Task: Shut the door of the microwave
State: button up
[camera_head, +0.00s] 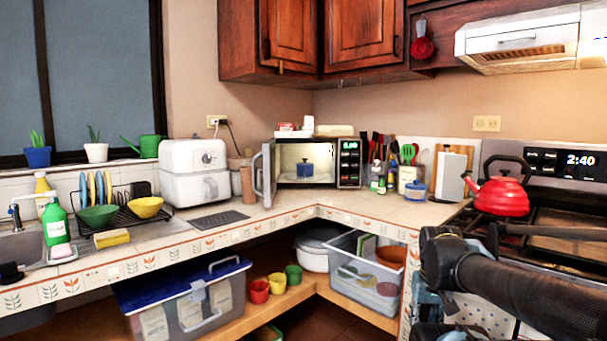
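The microwave (348,163) stands in the counter corner. Its door (267,173) is swung wide open on the left side, pointing out toward the front of the counter. Inside the lit cavity sits a small blue pot (305,169). My black arm reaches in from the lower right, in front of the stove and well to the right of the microwave. The end of the arm is low in the picture, and the fingers of my gripper cannot be made out. Nothing of mine touches the door.
A white air fryer (194,172) stands left of the door, with a wooden block (247,186) close beside it. A red kettle (500,190) is on the stove at right. Utensils and bottles crowd the microwave's right. The counter (290,211) before the microwave is clear.

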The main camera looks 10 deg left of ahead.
aim_at(268, 154)
jog(key=z, duration=1.95)
jog(key=k, duration=1.5)
jog(key=u, duration=2.35)
jog(key=i, duration=0.8)
jog(key=z, duration=0.05)
